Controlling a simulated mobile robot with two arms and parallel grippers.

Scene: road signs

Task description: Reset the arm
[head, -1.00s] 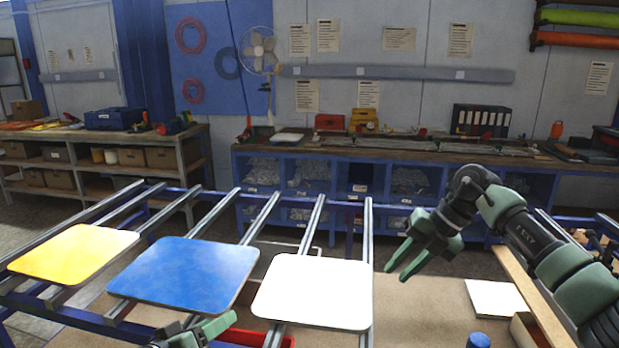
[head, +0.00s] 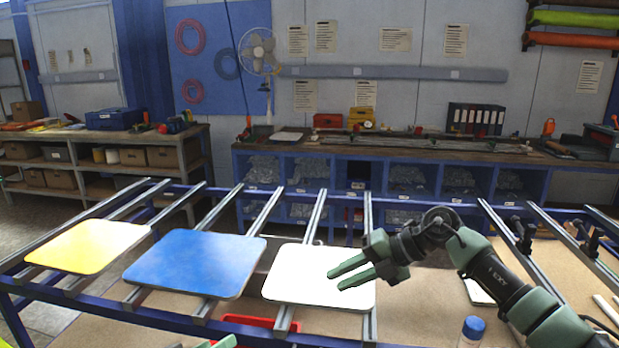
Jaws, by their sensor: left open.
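My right gripper (head: 348,272) reaches in from the right, its two green fingers spread with nothing between them. It overlaps the right part of the white sign plate (head: 300,275) in the head view; I cannot tell whether it touches. Only a green sliver of my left gripper (head: 225,342) shows at the bottom edge; the rest is out of frame. A blue plate (head: 195,262) and a yellow plate (head: 88,246) lie to the left of the white one on the metal rails.
The blue rail frame (head: 60,297) spans the front. A red tray (head: 250,322) sits below the rails. A blue-capped bottle (head: 472,332) stands at the bottom right. A workbench (head: 390,150) with cubbies runs along the back wall.

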